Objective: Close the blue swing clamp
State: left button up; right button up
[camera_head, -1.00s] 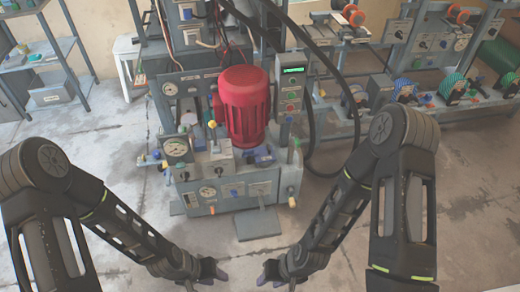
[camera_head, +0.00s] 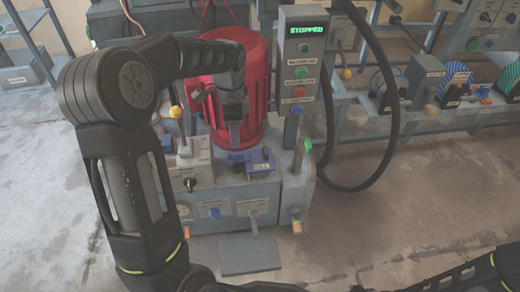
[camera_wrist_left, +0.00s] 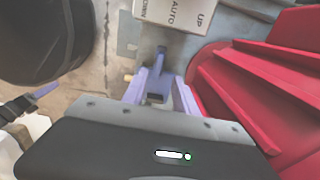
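The blue swing clamp (camera_head: 257,160) sits on top of the grey machine base, just in front of the red cylinder (camera_head: 256,95). My left gripper (camera_head: 234,142) points down in front of the red cylinder, close to the left end of the clamp. In the left wrist view its two pale purple fingers (camera_wrist_left: 159,98) are apart, with a blue part of the clamp (camera_wrist_left: 158,72) seen between them. I cannot tell whether they touch it. My right arm shows at the lower right of the head view. A dark part with one purple finger (camera_wrist_left: 44,91) in the left wrist view looks like my right gripper.
A control box (camera_head: 301,75) with a green display reading STOPPED stands right of the red cylinder. A yellow-knobbed lever (camera_head: 176,112) stands left of it. A thick black hose (camera_head: 392,130) loops at the right. A shelf with reels (camera_head: 455,85) is farther right.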

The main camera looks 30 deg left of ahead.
aim_at(236, 154)
pick_arm(q)
jog(key=shift+s+r, duration=0.1)
notch_tip(236, 154, down, 8)
jog(key=b, duration=0.3)
dwell(0.3)
grip_shut()
dwell(0.4)
